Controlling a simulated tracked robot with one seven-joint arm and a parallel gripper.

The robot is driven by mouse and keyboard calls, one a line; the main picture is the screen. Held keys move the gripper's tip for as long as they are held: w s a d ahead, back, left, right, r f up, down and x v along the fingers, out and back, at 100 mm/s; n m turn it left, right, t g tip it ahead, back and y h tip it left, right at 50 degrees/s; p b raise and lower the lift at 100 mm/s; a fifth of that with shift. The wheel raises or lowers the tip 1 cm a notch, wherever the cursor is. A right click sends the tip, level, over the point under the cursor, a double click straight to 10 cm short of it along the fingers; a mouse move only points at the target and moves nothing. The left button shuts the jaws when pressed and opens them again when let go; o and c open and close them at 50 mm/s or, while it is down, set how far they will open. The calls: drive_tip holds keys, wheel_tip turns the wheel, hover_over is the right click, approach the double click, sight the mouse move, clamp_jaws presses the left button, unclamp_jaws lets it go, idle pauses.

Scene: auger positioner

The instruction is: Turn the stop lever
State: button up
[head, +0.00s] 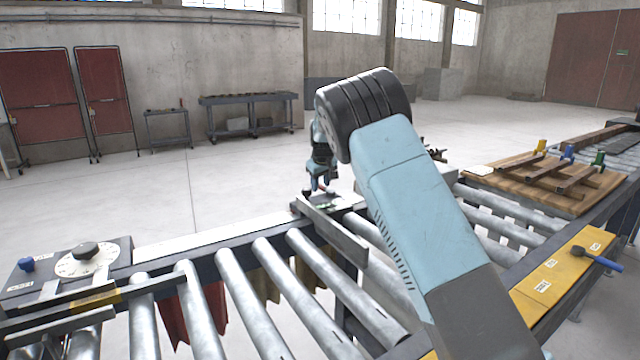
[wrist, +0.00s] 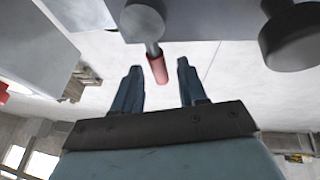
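A lever with a red grip (wrist: 157,70) on a short grey shaft hangs from a round grey hub (wrist: 143,20) in the wrist view. It carries no readable label; I take it as the stop lever. My gripper (wrist: 158,68) is open, with one finger on each side of the red grip. I see a gap on both sides and cannot tell how deep the grip lies between the fingers. In the head view my gripper (head: 319,188) points down over the conveyor's far edge, partly behind my arm.
The roller conveyor (head: 240,290) runs across the front, with a metal guide bar (head: 332,228) near my gripper. A dial (head: 87,260) stands left. A yellow panel (head: 560,268) with a blue-handled lever (head: 596,259) is at right. A dark round knob (wrist: 290,38) is close by.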

clamp_jaws()
idle(0.3)
